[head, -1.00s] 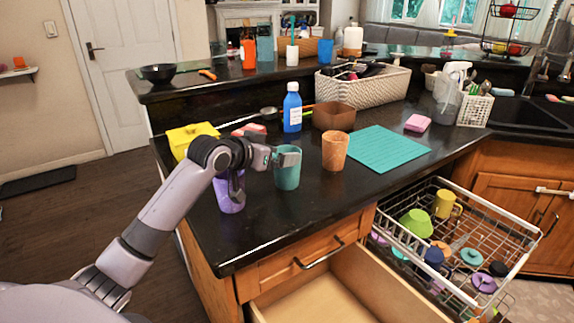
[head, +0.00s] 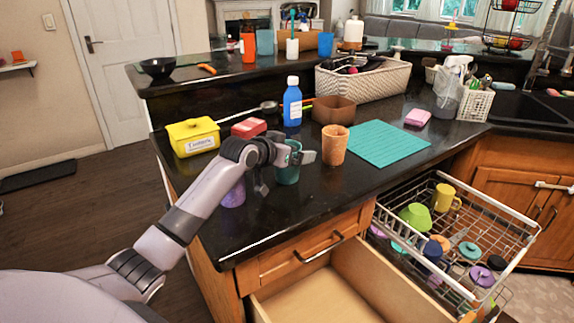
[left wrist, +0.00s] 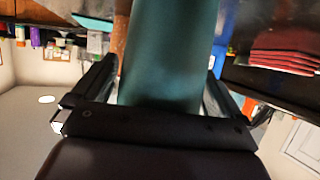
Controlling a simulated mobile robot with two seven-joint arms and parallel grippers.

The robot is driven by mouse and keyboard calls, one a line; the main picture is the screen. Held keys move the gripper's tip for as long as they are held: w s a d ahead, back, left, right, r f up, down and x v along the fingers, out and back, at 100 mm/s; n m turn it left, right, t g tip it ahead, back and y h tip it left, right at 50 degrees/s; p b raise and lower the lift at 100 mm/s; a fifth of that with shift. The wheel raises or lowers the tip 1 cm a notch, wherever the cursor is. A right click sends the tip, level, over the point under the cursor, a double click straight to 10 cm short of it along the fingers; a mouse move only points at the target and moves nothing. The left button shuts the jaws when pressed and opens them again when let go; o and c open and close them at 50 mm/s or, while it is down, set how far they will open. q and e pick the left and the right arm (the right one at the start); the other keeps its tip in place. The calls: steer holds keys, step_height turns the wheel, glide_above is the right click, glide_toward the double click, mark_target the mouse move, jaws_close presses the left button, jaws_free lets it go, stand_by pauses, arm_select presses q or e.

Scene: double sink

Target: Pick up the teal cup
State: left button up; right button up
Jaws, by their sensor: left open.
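The teal cup (head: 288,175) stands upright on the black counter, between a purple cup (head: 233,194) and an orange-brown cup (head: 334,145). My left gripper (head: 285,158) is at the teal cup's upper part, and its hand hides part of the cup. In the left wrist view the teal cup (left wrist: 172,55) fills the space between the two open fingers of the left gripper (left wrist: 160,88), one finger on each side. I cannot tell whether the fingers touch it. My right gripper is not in view.
A teal mat (head: 380,143) lies to the right. An open drawer (head: 330,290) and a pulled-out dish rack (head: 470,215) are below the counter edge.

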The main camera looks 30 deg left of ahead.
arm_select(q)
steer(key=c, duration=1)
steer(key=shift+r, duration=0.1)
step_height(320, 180, up, 20)
steer(key=shift+f, duration=0.1)
steer(key=shift+s, duration=0.1)
